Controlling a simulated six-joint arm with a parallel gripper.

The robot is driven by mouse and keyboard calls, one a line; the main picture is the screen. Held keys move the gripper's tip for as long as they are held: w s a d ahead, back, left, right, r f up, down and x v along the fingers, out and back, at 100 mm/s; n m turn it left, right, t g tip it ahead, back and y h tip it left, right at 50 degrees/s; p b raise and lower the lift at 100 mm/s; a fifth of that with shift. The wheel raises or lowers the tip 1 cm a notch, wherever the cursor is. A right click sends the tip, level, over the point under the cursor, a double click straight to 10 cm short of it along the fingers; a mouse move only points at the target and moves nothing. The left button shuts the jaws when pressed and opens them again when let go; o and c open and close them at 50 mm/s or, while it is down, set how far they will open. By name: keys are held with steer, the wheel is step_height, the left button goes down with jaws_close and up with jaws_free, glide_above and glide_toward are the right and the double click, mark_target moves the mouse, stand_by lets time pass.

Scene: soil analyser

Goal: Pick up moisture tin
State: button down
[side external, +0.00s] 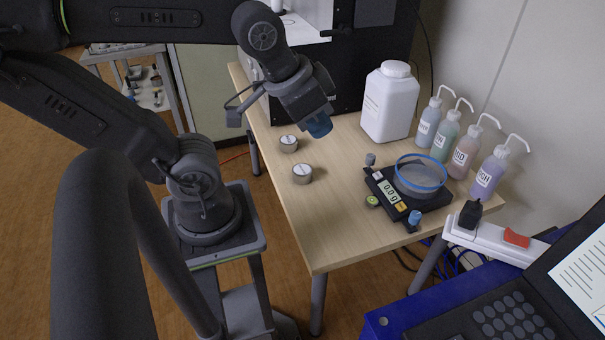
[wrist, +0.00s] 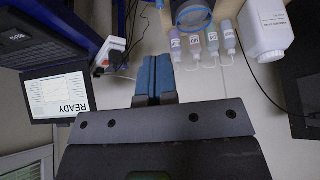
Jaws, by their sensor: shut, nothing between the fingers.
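Two small round metal tins with pale labelled lids stand on the wooden table in the side view, a farther tin (side external: 289,143) and a nearer tin (side external: 302,174). Both are upright and apart. My gripper (side external: 320,128) hangs above the table, to the right of the farther tin and touching neither. In the wrist view its blue fingers (wrist: 155,77) are pressed together with nothing between them. Neither tin shows in the wrist view.
A black scale (side external: 385,190) bears a blue-rimmed sieve (side external: 421,187). A white jug (side external: 388,104) and several wash bottles (side external: 465,152) stand along the wall. A black machine (side external: 345,75) stands behind. The table's front (side external: 325,235) is bare.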

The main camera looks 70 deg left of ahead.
steer(key=c, duration=1.8)
jaws_free()
steer(key=shift+c, duration=0.2)
steer(key=o, duration=1.7)
steer(key=n+g, duration=0.6)
steer(key=n, duration=1.3)
glide_above(302, 169)
step_height(302, 169, down, 22)
steer(key=f, duration=0.7)
steer(key=shift+s+d+f, duration=0.1)
steer(key=shift+s+f, duration=0.15)
steer(key=shift+f, duration=0.1)
steer(key=shift+w+f, duration=0.15)
steer(key=shift+f, duration=1.4)
steer(key=shift+w+f, duration=0.1)
steer(key=shift+f, duration=1.45)
